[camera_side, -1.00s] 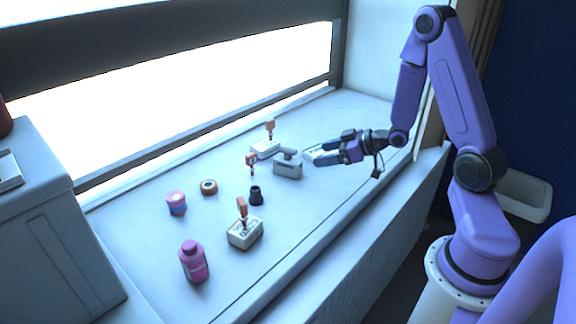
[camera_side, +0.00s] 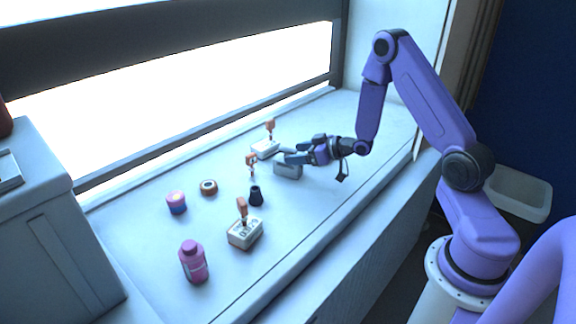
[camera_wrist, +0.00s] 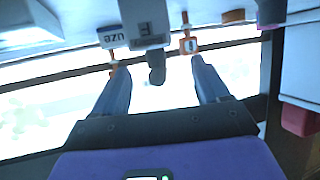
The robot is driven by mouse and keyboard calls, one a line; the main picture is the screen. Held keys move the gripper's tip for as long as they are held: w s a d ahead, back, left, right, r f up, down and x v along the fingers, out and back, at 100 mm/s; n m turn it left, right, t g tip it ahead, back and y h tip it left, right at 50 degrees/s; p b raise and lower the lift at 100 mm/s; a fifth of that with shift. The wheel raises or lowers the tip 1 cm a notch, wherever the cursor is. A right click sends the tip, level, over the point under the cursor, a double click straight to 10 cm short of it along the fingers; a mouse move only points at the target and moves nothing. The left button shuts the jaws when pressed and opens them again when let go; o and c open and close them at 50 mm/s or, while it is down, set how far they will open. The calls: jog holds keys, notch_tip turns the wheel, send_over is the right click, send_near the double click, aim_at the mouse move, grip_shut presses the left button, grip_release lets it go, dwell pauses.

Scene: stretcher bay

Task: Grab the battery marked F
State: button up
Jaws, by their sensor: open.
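A grey block with a rounded knob on top (camera_side: 288,171) stands on the counter, partly hidden by my gripper (camera_side: 291,156). In the wrist view this grey block (camera_wrist: 143,22) carries a small dark mark that looks like an F or an E; I cannot tell which. Its darker knob (camera_wrist: 157,70) shows between my two open fingers (camera_wrist: 157,68). I see no contact between fingers and knob. A white block with an orange-topped stem (camera_side: 265,149) stands just behind; in the wrist view a white marked block (camera_wrist: 113,38) lies left of the grey one.
Another white marked block with an orange top (camera_side: 244,235) stands nearer the front. A small orange-topped piece (camera_side: 251,161), a dark cup-like piece (camera_side: 256,196), an orange ring (camera_side: 209,187), a pink-and-blue jar (camera_side: 176,203) and a pink bottle (camera_side: 193,262) are spread leftward. The counter's right side is clear.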

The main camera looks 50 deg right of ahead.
aim_at(280, 167)
jog(key=shift+x, duration=3.1)
jog(key=shift+d, duration=0.15)
grip_shut()
